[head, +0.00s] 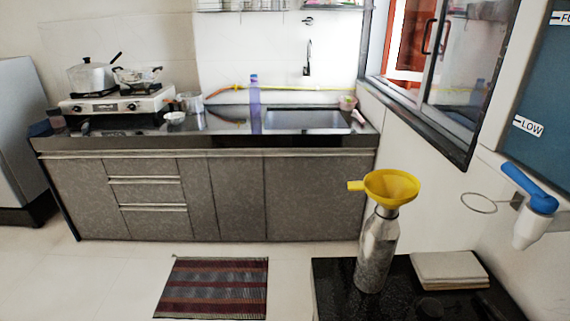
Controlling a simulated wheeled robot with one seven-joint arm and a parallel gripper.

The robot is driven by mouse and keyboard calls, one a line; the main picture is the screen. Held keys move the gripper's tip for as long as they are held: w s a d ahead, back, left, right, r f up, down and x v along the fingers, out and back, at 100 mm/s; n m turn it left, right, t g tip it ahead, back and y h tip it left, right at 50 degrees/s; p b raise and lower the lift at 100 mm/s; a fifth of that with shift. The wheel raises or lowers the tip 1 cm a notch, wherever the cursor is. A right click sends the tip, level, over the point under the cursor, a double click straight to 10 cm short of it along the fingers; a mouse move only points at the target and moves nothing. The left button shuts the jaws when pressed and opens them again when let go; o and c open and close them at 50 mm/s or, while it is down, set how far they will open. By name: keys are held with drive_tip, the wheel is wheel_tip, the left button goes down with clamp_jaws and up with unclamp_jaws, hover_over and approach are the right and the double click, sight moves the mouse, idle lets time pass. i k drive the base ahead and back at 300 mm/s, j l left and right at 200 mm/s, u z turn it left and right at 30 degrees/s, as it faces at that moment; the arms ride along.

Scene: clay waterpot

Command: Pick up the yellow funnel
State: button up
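The yellow funnel (392,187) is in the head view, right of the middle. It sits upright in the mouth of a silver metal bottle (377,252), with a flat tab handle pointing left. The funnel's lower spout is hidden inside the bottle neck. The bottle stands on a black stone counter (335,275) at the lower right. My gripper is not visible in this view.
A pale folded cloth or box (448,270) lies on the black counter right of the bottle. A blue-and-white tap (529,200) and a wire ring (479,203) jut out at right. A striped mat (213,288) lies on the open floor at left.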

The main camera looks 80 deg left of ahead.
sight(382, 202)
drive_tip(key=u, duration=1.45)
drive_tip(key=j+z, duration=0.2)
drive_tip(key=z, duration=0.2)
drive_tip(key=i+j+z, duration=0.1)
drive_tip(key=j+z, duration=0.15)
drive_tip(key=z, duration=0.15)
drive_tip(key=j+z, duration=0.25)
drive_tip(key=z, duration=0.15)
